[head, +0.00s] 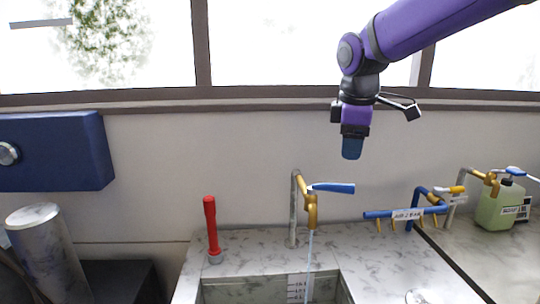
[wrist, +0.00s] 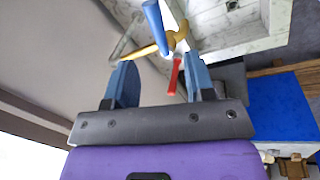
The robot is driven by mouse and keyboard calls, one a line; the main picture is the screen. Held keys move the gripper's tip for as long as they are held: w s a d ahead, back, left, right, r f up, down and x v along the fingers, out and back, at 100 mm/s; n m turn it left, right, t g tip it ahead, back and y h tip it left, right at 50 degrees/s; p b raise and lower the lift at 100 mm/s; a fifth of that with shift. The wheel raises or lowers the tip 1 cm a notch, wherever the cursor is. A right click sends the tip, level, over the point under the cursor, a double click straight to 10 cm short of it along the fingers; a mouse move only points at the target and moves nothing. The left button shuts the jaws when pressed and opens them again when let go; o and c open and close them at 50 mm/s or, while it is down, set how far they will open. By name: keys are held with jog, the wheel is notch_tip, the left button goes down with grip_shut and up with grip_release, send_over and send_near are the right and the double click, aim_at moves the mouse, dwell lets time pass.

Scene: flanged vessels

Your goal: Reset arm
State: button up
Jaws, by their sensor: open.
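My gripper (head: 352,148) hangs from the purple arm in front of the wall, above and to the right of the sink tap, with clear space below it. In the wrist view my gripper (wrist: 160,80) shows two blue fingers spread apart with nothing held between them. The tap (head: 311,205) is brass with a blue lever (head: 332,188), and a thin stream of water falls from it into the sink (head: 240,290). In the wrist view the blue lever (wrist: 154,26) and tap appear beyond the fingertips, apart from them.
A blue pipe fixture (head: 390,213) with small brass taps and a pale green jug (head: 495,208) stand to the right. A blue box (head: 60,150) is on the wall at left, above a grey cylinder (head: 45,250).

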jog(key=s+d+m+t, duration=0.1)
jog(key=s+d+m, duration=0.1)
jog(key=s+m, duration=0.2)
jog(key=s+d+f+m+t, duration=0.1)
jog(key=s+d+m, duration=0.2)
jog(key=s, duration=0.8)
jog(key=s+d+f+m, duration=0.1)
jog(key=s+d+m, duration=0.2)
jog(key=s+m, duration=0.3)
jog(key=shift+s+d+f+t+y, duration=0.2)
jog(key=shift+s+t+y, duration=0.15)
jog(key=shift+s, duration=0.45)
jog(key=shift+o, duration=0.6)
jog(key=shift+s+f, duration=0.1)
jog(key=shift+s, duration=0.2)
jog(key=o, duration=0.7)
jog(key=shift+s+d+f+m, duration=0.1)
jog(key=shift+s+f+m, duration=0.1)
jog(key=shift+m, duration=0.1)
jog(key=shift+o, duration=0.6)
jog(key=shift+w, duration=0.1)
